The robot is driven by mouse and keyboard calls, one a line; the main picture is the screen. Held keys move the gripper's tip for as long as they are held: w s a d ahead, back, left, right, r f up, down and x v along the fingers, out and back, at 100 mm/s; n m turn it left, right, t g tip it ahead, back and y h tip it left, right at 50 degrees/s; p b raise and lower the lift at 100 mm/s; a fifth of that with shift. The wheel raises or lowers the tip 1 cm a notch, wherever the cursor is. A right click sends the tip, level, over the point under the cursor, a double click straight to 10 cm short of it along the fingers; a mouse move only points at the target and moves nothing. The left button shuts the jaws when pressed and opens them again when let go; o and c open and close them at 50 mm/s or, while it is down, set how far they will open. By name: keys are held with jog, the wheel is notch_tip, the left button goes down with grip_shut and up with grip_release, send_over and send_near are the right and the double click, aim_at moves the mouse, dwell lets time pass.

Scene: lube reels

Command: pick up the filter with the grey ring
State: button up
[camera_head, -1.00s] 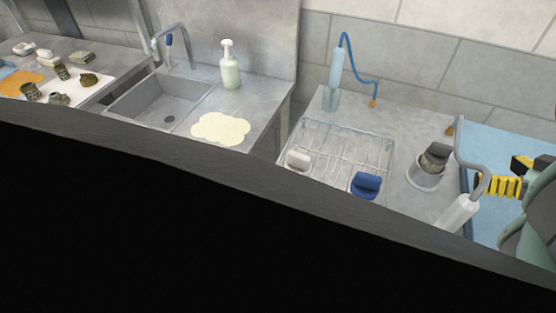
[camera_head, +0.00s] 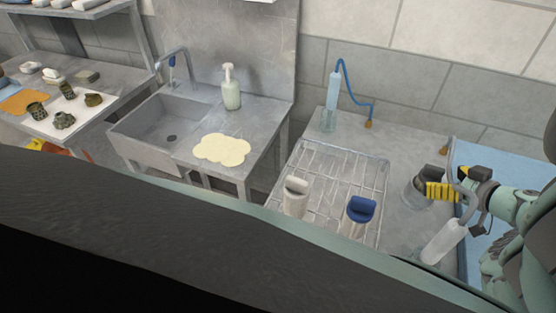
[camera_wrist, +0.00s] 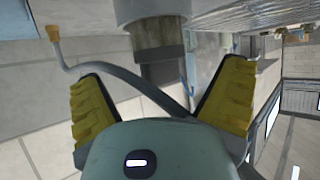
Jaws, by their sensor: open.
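The filter with the grey ring (camera_wrist: 158,48) shows in the wrist view as a grimy brownish cylinder with a dark grey top, standing in a pale round cup (camera_wrist: 150,10). The picture is upside down there. In the head view the cup (camera_head: 412,192) is at the right of the bench, and my gripper hides most of the filter. My gripper (camera_head: 444,182) has yellow fingers and comes in from the right. In the wrist view my gripper (camera_wrist: 160,90) is open, with the filter ahead between its fingers, apart from both.
A grey curved hose (camera_wrist: 125,80) crosses close in front of my gripper; its white handle (camera_head: 443,241) lies nearer. A wire rack (camera_head: 335,160) holds a white-topped filter (camera_head: 295,197) and a blue-topped filter (camera_head: 358,214). A blue-hosed clear tube (camera_head: 333,90) stands behind.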

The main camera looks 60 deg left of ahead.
aim_at(430, 174)
jog(key=shift+x, duration=2.25)
jog(key=shift+a+f+b, duration=0.2)
jog(key=shift+a+b, duration=0.25)
jog(key=shift+a, duration=0.15)
jog(key=c, duration=1.4)
jog(key=shift+o, duration=0.2)
jog(key=shift+w+d+r, duration=0.1)
